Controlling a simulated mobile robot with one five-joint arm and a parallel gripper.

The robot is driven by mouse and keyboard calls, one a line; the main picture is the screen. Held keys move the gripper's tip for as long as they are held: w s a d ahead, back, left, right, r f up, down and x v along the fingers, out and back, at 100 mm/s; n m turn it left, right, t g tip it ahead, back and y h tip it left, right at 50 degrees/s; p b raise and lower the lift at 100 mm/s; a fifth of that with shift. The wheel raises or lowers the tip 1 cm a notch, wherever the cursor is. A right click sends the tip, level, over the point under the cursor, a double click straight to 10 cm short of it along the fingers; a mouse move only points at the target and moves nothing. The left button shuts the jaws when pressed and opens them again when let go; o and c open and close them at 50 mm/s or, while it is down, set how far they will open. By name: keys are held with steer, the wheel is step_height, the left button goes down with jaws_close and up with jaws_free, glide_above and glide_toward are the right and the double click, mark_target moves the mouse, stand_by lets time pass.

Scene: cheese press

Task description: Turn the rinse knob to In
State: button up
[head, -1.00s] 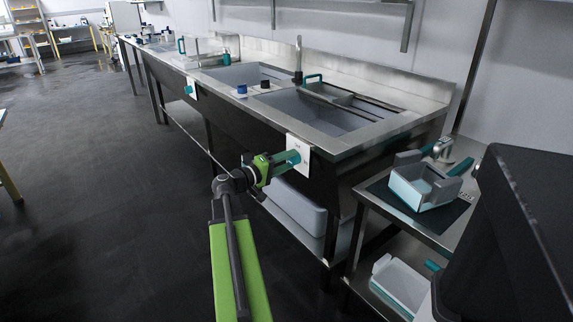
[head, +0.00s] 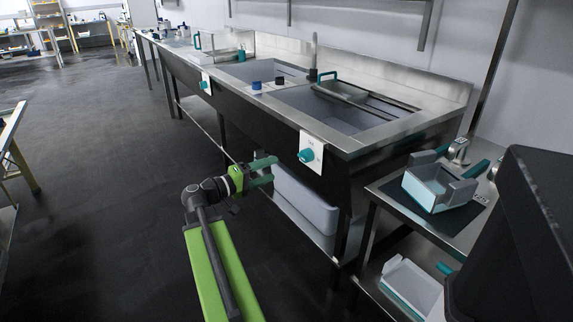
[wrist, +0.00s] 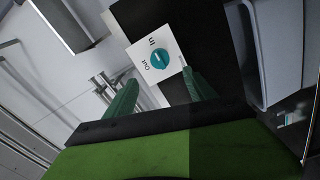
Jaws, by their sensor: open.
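The teal rinse knob (head: 306,156) sits on a white plate (head: 317,145) on the front face of the sink bench. In the wrist view the knob (wrist: 160,59) shows face-on, with "In" and "Out" printed on its plate (wrist: 170,45). I cannot tell for sure which word the knob points at. My gripper (head: 271,170) is open and empty, to the left of the knob and slightly lower, clear of it. In the wrist view my green fingers (wrist: 160,84) stand apart, with the knob beyond and between their tips.
A second teal knob (head: 204,86) is on a plate farther along the bench. Blue and black knobs (head: 279,80) sit on the rim between the basins. A grey bin (head: 305,198) is on the lower shelf. A side table (head: 400,190) with a white mould stands right.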

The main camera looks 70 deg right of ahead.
steer(key=v, duration=0.4)
steer(key=shift+a, duration=0.1)
steer(key=shift+w, duration=0.1)
